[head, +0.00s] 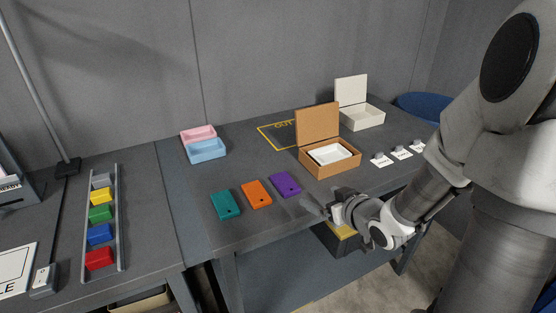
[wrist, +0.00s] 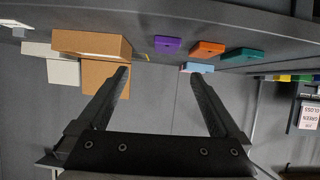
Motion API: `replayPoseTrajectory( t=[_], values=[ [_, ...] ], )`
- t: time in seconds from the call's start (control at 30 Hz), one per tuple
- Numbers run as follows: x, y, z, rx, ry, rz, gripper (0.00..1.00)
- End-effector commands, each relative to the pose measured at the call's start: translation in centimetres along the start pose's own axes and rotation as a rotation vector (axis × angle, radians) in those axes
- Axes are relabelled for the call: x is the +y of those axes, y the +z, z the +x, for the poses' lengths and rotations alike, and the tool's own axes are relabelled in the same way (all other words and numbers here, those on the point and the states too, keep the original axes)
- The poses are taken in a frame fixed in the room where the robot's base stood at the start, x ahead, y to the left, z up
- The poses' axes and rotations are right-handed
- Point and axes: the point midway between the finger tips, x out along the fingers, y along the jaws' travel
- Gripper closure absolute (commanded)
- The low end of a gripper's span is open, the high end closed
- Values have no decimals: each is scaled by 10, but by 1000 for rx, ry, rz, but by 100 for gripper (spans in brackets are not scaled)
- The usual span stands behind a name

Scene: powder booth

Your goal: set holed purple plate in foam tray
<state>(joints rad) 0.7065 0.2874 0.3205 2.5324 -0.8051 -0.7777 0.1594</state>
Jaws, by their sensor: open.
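The purple plate (head: 285,184) lies flat on the table, right of an orange plate (head: 256,194) and a teal plate (head: 225,205). It also shows in the wrist view (wrist: 167,45). A small hole shows near its front end. A white tray (head: 333,153), which looks like the foam tray, sits inside an open brown box (head: 330,167) with its lid raised, right of the plates. My gripper (head: 318,209) is near the table's front edge, right of and in front of the purple plate. Its fingers (wrist: 162,75) are apart with nothing between them.
A pink bin (head: 198,132) and a blue bin (head: 208,150) stand at the back. A white open box (head: 362,117) stands behind the brown one. White cards (head: 382,160) lie at right. A rail of coloured blocks (head: 101,214) is at left. Table between plates and bins is clear.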

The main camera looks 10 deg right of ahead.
Motion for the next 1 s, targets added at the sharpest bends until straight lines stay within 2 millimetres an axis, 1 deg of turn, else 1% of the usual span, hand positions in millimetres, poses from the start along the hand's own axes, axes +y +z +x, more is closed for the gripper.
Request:
replayPoseTrajectory(
  t=[0.07, 0.17, 0.27, 0.5, 0.63, 0.73, 0.93, 1.0],
  values=[
    [-4, -3, -3, 21, -26, 17, 0],
    [-8, -3, 4, 35, -41, 23, 0],
    [-10, -2, 20, 37, -44, 22, 0],
    [-11, -4, 73, 36, -42, 21, 0],
    [-12, -5, 99, 35, -41, 21, 0],
    [-12, -7, 112, 35, -39, 21, 0],
    [-13, -7, 123, 34, -39, 21, 0],
    [-13, -7, 131, 35, -39, 20, 0]
  ],
)
